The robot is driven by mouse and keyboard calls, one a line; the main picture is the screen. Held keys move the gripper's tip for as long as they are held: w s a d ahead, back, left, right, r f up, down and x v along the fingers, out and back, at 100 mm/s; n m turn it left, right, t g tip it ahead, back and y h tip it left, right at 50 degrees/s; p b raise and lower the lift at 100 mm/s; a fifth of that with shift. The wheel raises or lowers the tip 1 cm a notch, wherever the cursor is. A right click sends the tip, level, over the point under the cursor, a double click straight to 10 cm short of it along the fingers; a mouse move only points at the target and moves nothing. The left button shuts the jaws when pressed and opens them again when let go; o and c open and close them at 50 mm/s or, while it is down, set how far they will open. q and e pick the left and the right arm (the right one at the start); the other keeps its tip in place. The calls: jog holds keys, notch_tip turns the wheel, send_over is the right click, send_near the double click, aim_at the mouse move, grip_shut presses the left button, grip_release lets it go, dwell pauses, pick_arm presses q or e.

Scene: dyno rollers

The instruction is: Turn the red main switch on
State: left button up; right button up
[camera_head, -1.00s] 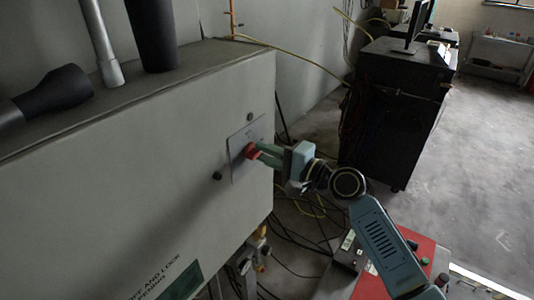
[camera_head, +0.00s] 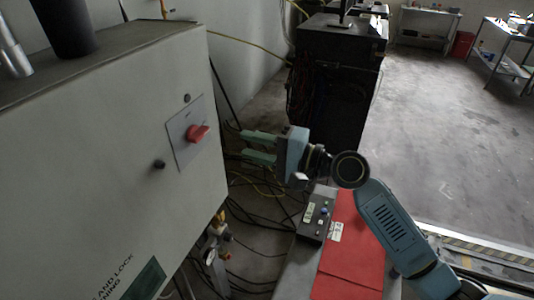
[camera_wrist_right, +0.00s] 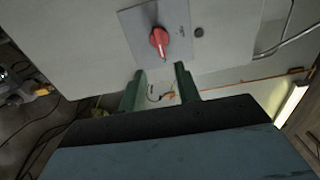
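The red main switch (camera_head: 198,133) sits on a grey plate (camera_head: 183,146) on the side of a large grey cabinet (camera_head: 90,170). It also shows in the right wrist view (camera_wrist_right: 159,41), where its handle points roughly along the plate's length. My right gripper (camera_head: 246,146) is open and empty, to the right of the switch and apart from it. In the right wrist view its two green fingers (camera_wrist_right: 159,85) stand apart, below the switch. My left gripper is in neither view.
Black knobs (camera_head: 159,164) sit on the cabinet near the plate. A black control box (camera_head: 315,216) and a red surface (camera_head: 350,245) lie below my right arm. Cables (camera_head: 255,215) hang and lie under the cabinet. A dark rack (camera_head: 335,85) stands behind; open floor lies to the right.

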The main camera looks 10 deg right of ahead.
jog(key=shift+b+v, duration=0.3)
jog(key=shift+v, duration=1.25)
